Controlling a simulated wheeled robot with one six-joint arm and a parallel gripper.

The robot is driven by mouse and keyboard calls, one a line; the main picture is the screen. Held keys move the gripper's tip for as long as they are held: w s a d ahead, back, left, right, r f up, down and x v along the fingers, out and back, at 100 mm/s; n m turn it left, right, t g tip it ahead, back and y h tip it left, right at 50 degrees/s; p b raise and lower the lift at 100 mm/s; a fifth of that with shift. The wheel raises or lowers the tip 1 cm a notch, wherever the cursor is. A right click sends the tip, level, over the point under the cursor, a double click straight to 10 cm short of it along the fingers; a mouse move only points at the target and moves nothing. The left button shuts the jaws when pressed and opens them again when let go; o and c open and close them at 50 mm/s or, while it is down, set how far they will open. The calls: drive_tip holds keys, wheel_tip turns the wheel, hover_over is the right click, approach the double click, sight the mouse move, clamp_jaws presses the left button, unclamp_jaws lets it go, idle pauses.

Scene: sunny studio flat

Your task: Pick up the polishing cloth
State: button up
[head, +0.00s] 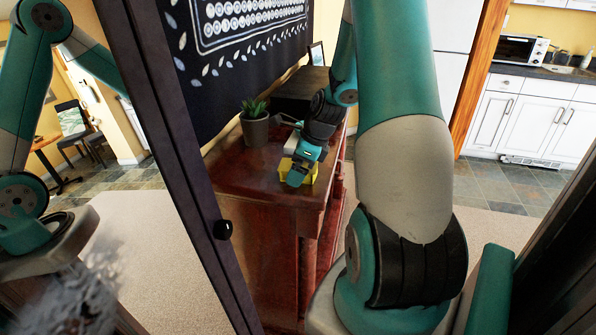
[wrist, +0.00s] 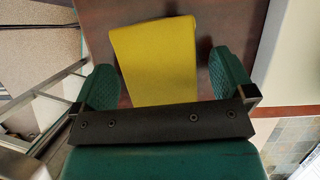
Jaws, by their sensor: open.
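The polishing cloth (wrist: 158,60) is a yellow folded piece lying on a dark red-brown wooden cabinet top (head: 238,172). In the wrist view it lies between the two green fingers of my gripper (wrist: 172,85), with a gap on each side. Its near edge is hidden behind the dark bar of the gripper. In the head view the cloth (head: 311,174) shows as yellow patches around my gripper (head: 299,172), which is low over the cabinet's front part. My gripper is open and holds nothing.
A potted plant (head: 254,128) stands on the cabinet left of my gripper. A dark wall hanging (head: 235,60) is behind. A dark upright frame (head: 180,150) crosses the near left.

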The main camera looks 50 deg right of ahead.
drive_tip(key=shift+f, duration=0.1)
drive_tip(key=c, duration=1)
wheel_tip(320, 180, up, 20)
drive_tip(key=shift+r, duration=0.2)
drive_tip(key=o, duration=0.3)
drive_tip(key=shift+c, duration=1.1)
drive_tip(key=shift+a+f, duration=0.1)
